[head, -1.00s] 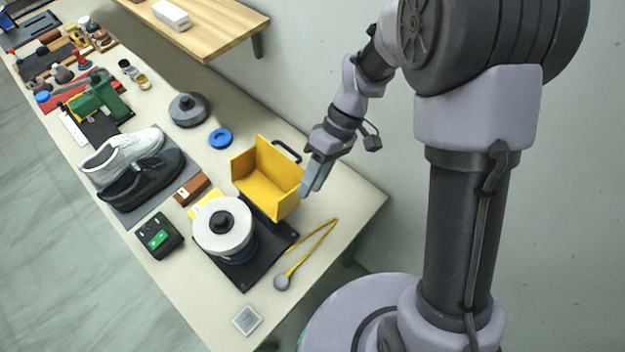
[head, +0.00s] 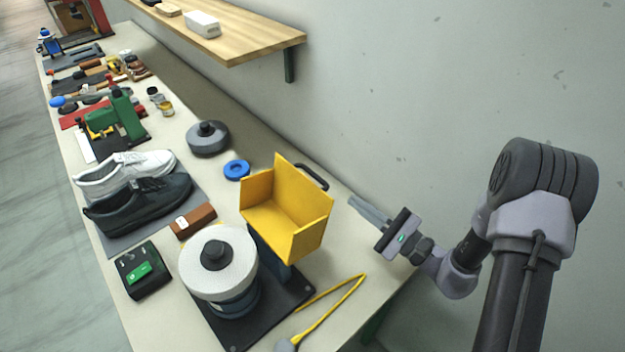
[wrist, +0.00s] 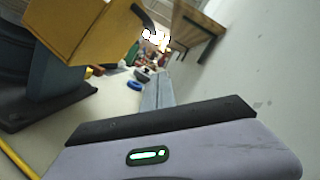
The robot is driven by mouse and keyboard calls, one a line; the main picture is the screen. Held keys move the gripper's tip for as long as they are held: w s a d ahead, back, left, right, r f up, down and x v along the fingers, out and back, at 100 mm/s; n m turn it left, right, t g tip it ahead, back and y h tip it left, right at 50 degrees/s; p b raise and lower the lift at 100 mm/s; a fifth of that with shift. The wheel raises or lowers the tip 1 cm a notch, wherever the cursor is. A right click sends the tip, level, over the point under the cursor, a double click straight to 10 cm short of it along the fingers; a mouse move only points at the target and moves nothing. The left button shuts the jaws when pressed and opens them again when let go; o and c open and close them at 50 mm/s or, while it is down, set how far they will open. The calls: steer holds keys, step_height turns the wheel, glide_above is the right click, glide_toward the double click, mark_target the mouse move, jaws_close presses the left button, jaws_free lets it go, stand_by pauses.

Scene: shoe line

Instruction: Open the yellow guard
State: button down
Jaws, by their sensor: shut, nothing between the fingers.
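The yellow guard (head: 286,209) is tipped back behind the white grinding wheel (head: 218,263), so its open hollow faces the wheel and the wheel stands uncovered. A black handle (head: 313,177) sticks out at the guard's back right. In the wrist view the guard (wrist: 85,30) fills the upper left, with the handle at its right edge. My gripper (head: 352,201) is to the right of the guard, apart from it, with its fingers together and nothing between them. In the wrist view the fingers (wrist: 157,90) point down the bench beside the guard.
A dark base plate (head: 286,306) carries the wheel. A black switch box (head: 143,270), brown block (head: 193,221), shoes (head: 135,190), blue ring (head: 237,169) and grey round weight (head: 208,138) stand farther left. A wooden shelf (head: 240,40) hangs behind.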

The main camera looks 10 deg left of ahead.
mark_target(313, 174)
steer(key=w+a+r, duration=0.1)
steer(key=a, duration=0.2)
steer(key=a+r, duration=0.2)
steer(key=a, duration=0.1)
steer(key=w+a+r, duration=0.1)
steer(key=a, duration=0.2)
steer(key=shift+w+r, duration=0.25)
steer(key=shift+w, duration=0.1)
steer(key=shift+s+a+r, duration=0.2)
steer(key=shift+r, duration=0.1)
steer(key=r+n, duration=0.1)
steer(key=s+a+r+n, duration=0.1)
steer(key=r+n+g, duration=0.1)
steer(key=shift+s+a+r+b, duration=0.2)
steer(key=shift+s+r+b, duration=0.15)
steer(key=shift+r+b, duration=0.05)
steer(key=shift+w+f, duration=0.1)
steer(key=shift+f, duration=0.05)
